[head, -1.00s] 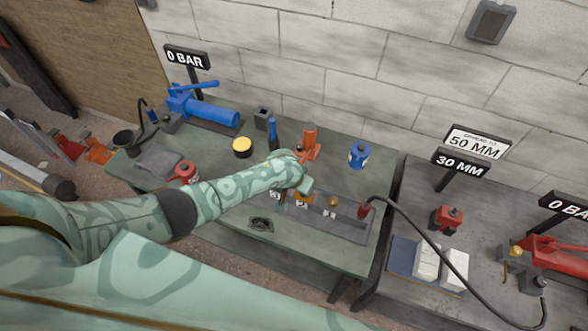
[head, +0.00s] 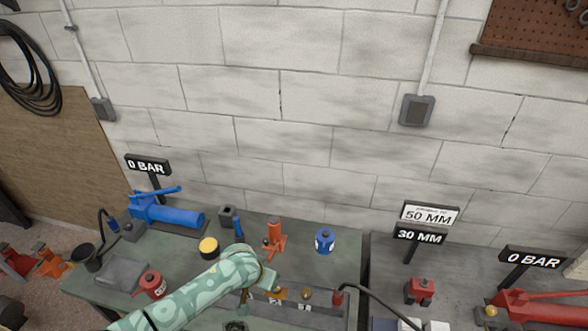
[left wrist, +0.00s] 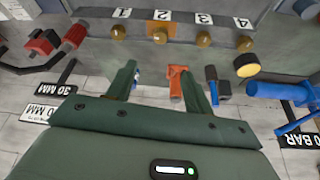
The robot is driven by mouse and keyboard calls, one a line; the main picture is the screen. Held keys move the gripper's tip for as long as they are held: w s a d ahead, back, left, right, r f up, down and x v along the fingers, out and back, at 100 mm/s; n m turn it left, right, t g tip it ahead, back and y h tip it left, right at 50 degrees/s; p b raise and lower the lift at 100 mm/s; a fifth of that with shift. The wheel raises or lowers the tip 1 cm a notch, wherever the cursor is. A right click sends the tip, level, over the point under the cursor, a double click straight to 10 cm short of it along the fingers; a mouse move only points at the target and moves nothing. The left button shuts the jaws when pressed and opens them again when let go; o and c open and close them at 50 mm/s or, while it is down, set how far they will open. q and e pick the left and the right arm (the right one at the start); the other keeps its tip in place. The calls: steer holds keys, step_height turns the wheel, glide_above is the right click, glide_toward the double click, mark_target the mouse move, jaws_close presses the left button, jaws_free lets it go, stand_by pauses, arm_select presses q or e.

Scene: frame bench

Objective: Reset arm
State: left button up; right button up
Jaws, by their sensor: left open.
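My left arm comes in from the lower left in the head view, and its gripper (head: 255,290) hangs over the green bench (head: 190,262), close to a grey strip with numbered plates. In the left wrist view the gripper (left wrist: 159,72) has its two green fingers spread apart with nothing held between them. An orange tool (left wrist: 177,82) shows beyond the gap, and stands on the bench in the head view (head: 275,238). The strip carries brass knobs (left wrist: 204,40) at plates 1 to 4; the plate at 2 is orange. My right gripper is not in view.
A blue hand pump (head: 170,212) stands at the back left below a 0 BAR sign (head: 148,165). A yellow-topped can (head: 209,247), red can (head: 152,284) and blue can (head: 325,240) stand on the bench. A second bench holds a red pump (head: 540,308) and a black hose (head: 385,303).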

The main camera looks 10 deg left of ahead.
arm_select(q)
steer(key=s+r+m+t, duration=0.25)
steer(key=s+r, duration=0.35)
steer(key=s, duration=0.3)
steer(key=s+a+r+m+y, duration=0.2)
steer(key=s+a+r+y, duration=0.4)
steer(key=s+a+r, duration=0.6)
steer(key=s+d+f+g+h+b, duration=0.15)
steer(key=f+b, duration=0.55)
steer(key=f, duration=1.5)
steer(key=s+d+f+g+h+b, duration=0.15)
steer(key=f+b, duration=0.65)
steer(key=f, duration=1.3)
steer(key=s+f+n+g+h+b, duration=0.1)
steer(key=s+f+b, duration=0.4)
steer(key=s+f, duration=0.5)
steer(key=s+f+n+g+h+b, duration=0.1)
steer(key=s+f+n+b, duration=0.1)
steer(key=s+f+b, duration=0.3)
steer(key=s+f, duration=0.4)
steer(key=f, duration=0.6)
steer(key=shift+s+d+g, duration=0.25)
steer(key=shift+s+g, duration=0.1)
steer(key=shift+s, duration=0.05)
